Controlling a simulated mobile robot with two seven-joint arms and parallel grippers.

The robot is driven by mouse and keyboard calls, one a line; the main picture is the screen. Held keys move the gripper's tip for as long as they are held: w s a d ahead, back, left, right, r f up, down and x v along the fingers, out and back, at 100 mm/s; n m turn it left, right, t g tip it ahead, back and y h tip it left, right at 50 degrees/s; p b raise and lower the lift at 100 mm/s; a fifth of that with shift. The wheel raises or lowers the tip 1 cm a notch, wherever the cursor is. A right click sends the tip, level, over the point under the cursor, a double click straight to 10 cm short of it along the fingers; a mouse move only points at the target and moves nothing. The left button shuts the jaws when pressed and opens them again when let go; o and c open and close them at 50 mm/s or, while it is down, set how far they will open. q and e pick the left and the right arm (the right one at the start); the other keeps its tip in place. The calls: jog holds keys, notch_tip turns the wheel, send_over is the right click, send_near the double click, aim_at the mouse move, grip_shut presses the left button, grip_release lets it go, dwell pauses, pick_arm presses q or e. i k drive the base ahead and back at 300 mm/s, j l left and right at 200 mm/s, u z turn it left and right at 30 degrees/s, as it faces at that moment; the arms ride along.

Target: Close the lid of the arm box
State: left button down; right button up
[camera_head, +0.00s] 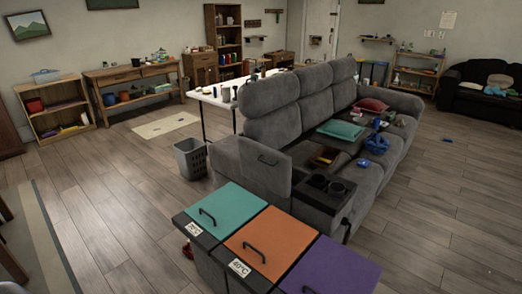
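The grey sofa (315,118) stands in the middle of the room, with its near arm toward me. A grey padded panel (264,168) with a dark handle stands upright at that near arm and looks like the arm box's raised lid. To its right is the arm box (322,200), with a dark top that holds round cup-holder shapes. Whether its inside is open is too small to tell. Neither of my grippers is in view.
Bins with teal (228,210), orange (270,242) and purple (330,268) lids stand in front of the near arm. A grey basket (190,158) and a white table (225,100) stand left of the sofa. Cushions and small items lie on the seats.

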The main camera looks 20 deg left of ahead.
aim_at(272, 169)
jog(key=i+j+z, duration=0.15)
jog(key=j, duration=0.3)
jog(key=i+j+z, duration=0.15)
jog(key=j, duration=0.25)
jog(key=i+j, duration=0.1)
jog(key=j, duration=0.35)
jog(key=i+j+z, duration=0.15)
jog(key=j, duration=0.3)
